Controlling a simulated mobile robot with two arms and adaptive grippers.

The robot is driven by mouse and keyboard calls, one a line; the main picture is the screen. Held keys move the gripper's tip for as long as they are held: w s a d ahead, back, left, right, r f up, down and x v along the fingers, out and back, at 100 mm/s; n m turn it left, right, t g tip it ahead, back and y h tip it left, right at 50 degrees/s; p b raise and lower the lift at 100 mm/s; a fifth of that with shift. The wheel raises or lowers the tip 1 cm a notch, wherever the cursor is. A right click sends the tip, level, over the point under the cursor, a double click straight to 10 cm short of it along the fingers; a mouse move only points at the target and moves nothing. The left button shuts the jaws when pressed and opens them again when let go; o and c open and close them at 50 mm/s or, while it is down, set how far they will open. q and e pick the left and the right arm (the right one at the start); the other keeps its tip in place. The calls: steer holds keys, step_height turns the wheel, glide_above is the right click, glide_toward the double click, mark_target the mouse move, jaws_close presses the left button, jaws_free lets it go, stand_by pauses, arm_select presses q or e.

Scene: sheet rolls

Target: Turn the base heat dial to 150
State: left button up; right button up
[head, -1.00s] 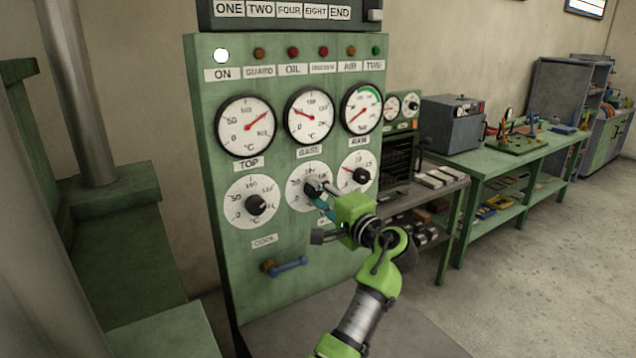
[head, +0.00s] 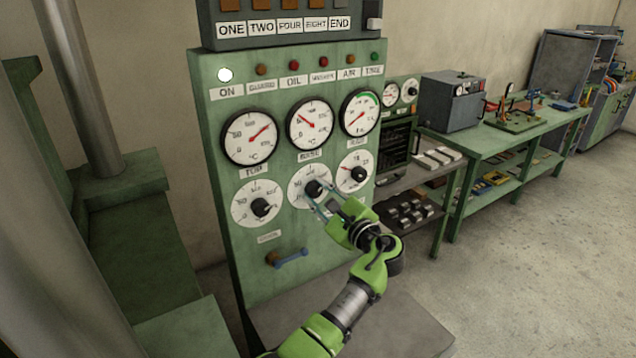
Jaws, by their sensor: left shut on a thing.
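The base heat dial (head: 301,201) is the middle of three white round dials in the lower row on the green panel. Its black knob (head: 313,187) is partly covered by my left gripper (head: 318,192). The gripper's fingers reach to both sides of the knob and are shut on it. The arm comes up from the bottom of the view. The dial's scale is partly hidden and the knob's exact setting cannot be read. The base gauge (head: 315,135) above it has a red needle pointing up and left. My right gripper is not in view.
The top dial (head: 245,205) is left of the base dial and the ram dial (head: 365,165) is right of it. A blue-handled lever (head: 292,257) sticks out below. A grey shelf unit (head: 440,195) and a green workbench (head: 540,128) stand to the right.

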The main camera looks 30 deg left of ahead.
arm_select(q)
steer(key=shift+r+m+p, duration=0.25)
steer(key=shift+m+p, duration=0.9)
steer(key=shift+m, duration=0.15)
steer(key=o, duration=1.1)
steer(key=shift+f, duration=0.1)
steer(key=shift+c, duration=0.2)
steer(key=shift+o, duration=0.2)
steer(key=shift+w+a+f, duration=0.1)
steer(key=v, duration=1.2)
steer(key=shift+f, duration=0.1)
